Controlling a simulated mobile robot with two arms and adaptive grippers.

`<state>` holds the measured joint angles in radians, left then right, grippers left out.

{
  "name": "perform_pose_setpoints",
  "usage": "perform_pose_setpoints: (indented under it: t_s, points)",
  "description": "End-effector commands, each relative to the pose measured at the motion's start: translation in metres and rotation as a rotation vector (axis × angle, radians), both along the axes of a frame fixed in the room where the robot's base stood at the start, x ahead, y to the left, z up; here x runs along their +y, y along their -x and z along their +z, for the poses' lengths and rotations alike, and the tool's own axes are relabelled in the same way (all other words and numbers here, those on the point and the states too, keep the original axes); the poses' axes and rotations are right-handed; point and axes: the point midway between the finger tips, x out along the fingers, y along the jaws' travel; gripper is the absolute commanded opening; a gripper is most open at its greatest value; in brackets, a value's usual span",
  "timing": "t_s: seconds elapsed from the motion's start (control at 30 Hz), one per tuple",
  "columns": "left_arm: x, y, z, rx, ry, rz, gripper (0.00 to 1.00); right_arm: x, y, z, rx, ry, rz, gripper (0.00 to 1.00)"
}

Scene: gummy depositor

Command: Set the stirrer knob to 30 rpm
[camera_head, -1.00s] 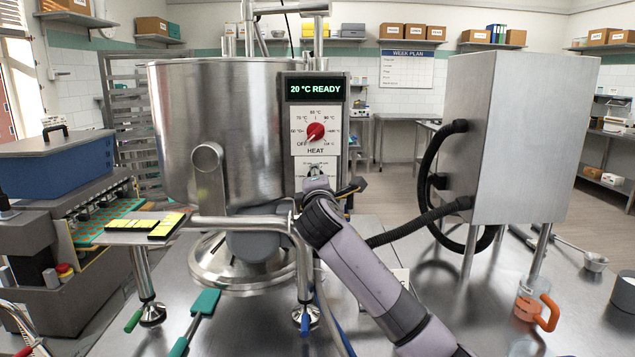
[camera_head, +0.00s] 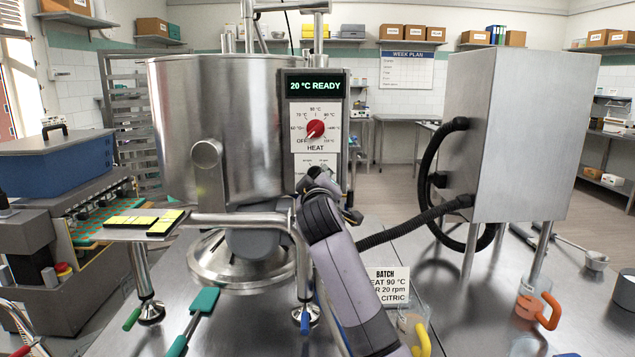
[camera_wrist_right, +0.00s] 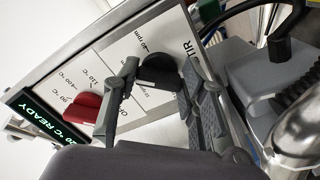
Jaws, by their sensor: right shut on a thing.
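The black stirrer knob (camera_wrist_right: 158,70) sits on the white STIR panel in the right wrist view. My right gripper (camera_wrist_right: 163,82) is shut on it, with a finger on either side. The knob's pointer and most of the dial marks are hidden, so I cannot tell its setting; an "rpm" mark shows beside it. In the head view my right arm covers the knob, and only the top of the stirrer dial (camera_head: 317,160) shows. My left gripper is not in view.
Above is the red heat knob (camera_head: 315,129), pointing towards OFF, and a display (camera_head: 315,86) reading "20 °C READY". The steel kettle (camera_head: 215,130) stands left. A hose (camera_head: 410,222) runs right of my arm.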

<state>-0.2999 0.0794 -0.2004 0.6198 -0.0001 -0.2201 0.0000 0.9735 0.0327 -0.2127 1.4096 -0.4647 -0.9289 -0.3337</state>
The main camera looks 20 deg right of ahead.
Motion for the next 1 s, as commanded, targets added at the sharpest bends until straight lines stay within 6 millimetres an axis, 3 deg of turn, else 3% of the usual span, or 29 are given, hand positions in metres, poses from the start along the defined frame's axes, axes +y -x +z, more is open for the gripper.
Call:
perform_pose_setpoints:
  t_s: [0.6,1.0]
  points:
    - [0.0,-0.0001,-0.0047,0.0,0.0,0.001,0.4,0.0033,-0.0009,-0.0045,-0.151,-0.549,-0.001,0.1]
    - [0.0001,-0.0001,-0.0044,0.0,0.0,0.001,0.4,0.0043,-0.0014,-0.0045,-0.213,-0.765,-0.001,0.1]
